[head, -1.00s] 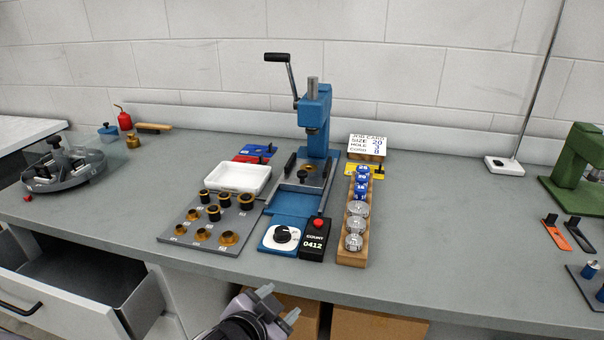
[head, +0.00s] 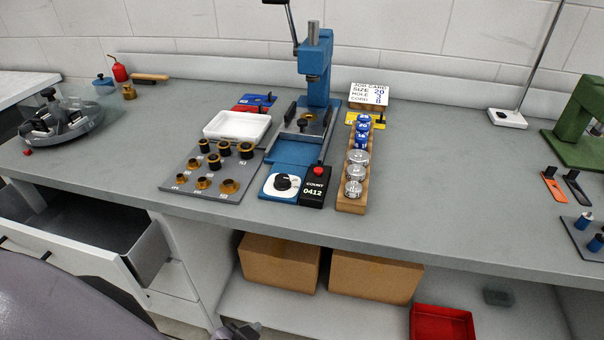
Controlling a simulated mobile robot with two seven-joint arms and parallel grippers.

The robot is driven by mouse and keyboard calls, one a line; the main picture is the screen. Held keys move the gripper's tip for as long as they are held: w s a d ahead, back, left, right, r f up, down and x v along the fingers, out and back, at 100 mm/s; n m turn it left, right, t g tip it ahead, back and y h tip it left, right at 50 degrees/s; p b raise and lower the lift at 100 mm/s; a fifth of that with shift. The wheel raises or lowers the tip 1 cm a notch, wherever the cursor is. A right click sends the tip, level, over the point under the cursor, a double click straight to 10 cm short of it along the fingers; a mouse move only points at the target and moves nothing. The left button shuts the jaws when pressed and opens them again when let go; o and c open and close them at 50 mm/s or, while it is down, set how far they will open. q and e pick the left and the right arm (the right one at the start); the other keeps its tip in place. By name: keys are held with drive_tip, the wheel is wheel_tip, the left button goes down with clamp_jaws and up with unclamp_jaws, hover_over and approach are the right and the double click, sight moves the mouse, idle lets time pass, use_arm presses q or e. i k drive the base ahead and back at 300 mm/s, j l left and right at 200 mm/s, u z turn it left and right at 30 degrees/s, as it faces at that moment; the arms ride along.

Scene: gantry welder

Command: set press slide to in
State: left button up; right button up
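The blue arbor press (head: 318,68) stands at the back middle of the bench, its crank lever partly cut off by the top edge. Its grey slide plate (head: 296,140) lies at the rear of the blue track (head: 290,153), close below the ram (head: 312,76). A dark knob and a brass ring show on or by the plate. The front of the track is bare. A dark tip of what looks like my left gripper (head: 240,331) shows at the bottom edge, well below the bench top and apart from the press; its fingers are not clear. My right gripper is out of view.
A bushing board (head: 233,195), white tray (head: 237,126), dial box (head: 270,194), counter (head: 314,188) and wooden rack (head: 350,206) crowd the press front. An open drawer (head: 95,235) juts out at left. Cardboard boxes (head: 375,277) and a red bin (head: 442,324) sit below. Bench right of the rack is clear.

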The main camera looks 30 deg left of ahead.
sight(306, 125)
drive_tip(key=l+u, duration=0.15)
drive_tip(key=u, duration=0.25)
drive_tip(key=i+l+u, duration=0.1)
drive_tip(key=u, duration=0.35)
drive_tip(key=l, duration=0.1)
